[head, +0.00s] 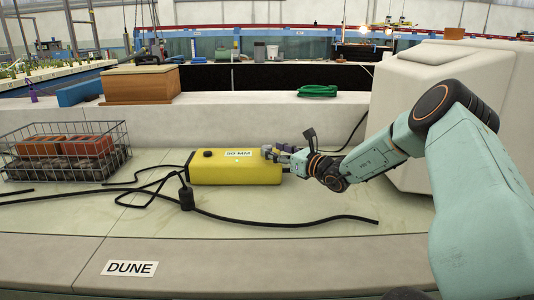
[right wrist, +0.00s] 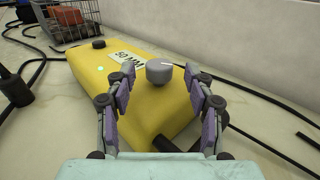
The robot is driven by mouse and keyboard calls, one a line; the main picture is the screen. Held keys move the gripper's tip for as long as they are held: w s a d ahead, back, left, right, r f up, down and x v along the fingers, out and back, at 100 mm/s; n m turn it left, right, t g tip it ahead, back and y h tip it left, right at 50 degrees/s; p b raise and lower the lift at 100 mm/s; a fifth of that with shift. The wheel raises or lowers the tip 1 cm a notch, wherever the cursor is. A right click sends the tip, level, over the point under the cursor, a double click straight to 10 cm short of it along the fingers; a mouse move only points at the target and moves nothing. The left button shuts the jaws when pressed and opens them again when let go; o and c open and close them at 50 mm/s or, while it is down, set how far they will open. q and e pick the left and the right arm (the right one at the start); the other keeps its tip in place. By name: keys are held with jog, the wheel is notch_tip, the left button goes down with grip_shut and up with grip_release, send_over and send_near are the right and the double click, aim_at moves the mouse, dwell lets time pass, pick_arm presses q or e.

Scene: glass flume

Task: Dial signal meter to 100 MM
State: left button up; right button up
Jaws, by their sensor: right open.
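The signal meter is a yellow box (head: 232,172) lying on the pale bench, with a white label (head: 238,154) reading "50 MM". It also fills the middle of the right wrist view (right wrist: 125,85). A grey round knob (right wrist: 159,72) with a white pointer line stands on its near end in that view. A black knob (right wrist: 99,44) is at its far end, and a small green light shows on top. My right gripper (right wrist: 162,88) is open, its purple-padded fingers on either side of the grey knob; contact cannot be told. In the head view it (head: 276,153) is at the meter's right end. My left gripper is out of view.
Black cables (head: 270,222) run across the bench around the meter. A wire basket of bricks (head: 65,152) stands at left. A low wall (head: 250,108) runs behind, and a large white block (head: 445,90) stands at right. A "DUNE" label (head: 130,268) is in front.

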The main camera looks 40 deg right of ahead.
aim_at(271, 149)
jog(key=shift+w+a+b, duration=0.2)
jog(key=shift+w+b, duration=0.4)
jog(key=shift+w, duration=1.2)
jog(key=shift+r, duration=0.1)
grip_shut()
